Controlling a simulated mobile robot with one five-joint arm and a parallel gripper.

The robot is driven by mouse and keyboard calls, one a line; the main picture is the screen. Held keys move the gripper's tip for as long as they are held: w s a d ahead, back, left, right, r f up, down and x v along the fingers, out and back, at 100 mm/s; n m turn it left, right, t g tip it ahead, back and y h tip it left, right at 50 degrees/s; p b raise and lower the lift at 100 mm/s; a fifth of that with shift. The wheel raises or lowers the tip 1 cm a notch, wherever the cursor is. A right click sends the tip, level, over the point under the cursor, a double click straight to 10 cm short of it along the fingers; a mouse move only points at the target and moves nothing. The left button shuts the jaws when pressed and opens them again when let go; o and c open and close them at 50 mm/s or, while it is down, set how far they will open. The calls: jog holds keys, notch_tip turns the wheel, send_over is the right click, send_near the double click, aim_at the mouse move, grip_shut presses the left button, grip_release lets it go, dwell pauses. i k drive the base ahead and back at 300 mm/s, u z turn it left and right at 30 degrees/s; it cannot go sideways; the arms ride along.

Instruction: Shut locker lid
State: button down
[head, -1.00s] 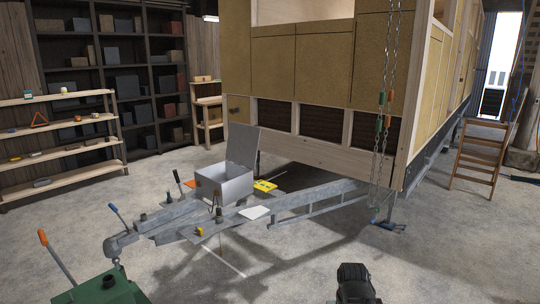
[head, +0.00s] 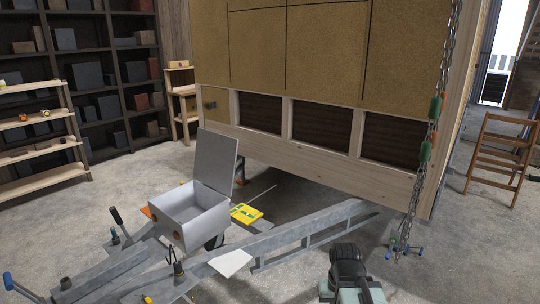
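The locker (head: 190,230) is a light grey metal box on the trailer's drawbar, left of centre in the head view. Its lid (head: 217,162) stands open, upright and leaning slightly back from the far side of the box. The open inside of the box shows. A dark rounded end of my arm, which appears to be my gripper (head: 348,262), is at the bottom, right of the locker and well apart from it. Its fingers cannot be made out, and nothing is seen held in it.
The grey drawbar (head: 310,230) runs from the lower left to the trailer body (head: 320,165). A yellow item (head: 246,213) and a white plate (head: 231,262) lie beside the locker. Chains (head: 436,130) hang at the right. Shelves (head: 40,147) stand at the left; a wooden stepladder (head: 497,155) stands right.

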aim_at(215, 154)
jog(key=i, duration=2.8)
jog(key=u, duration=2.5)
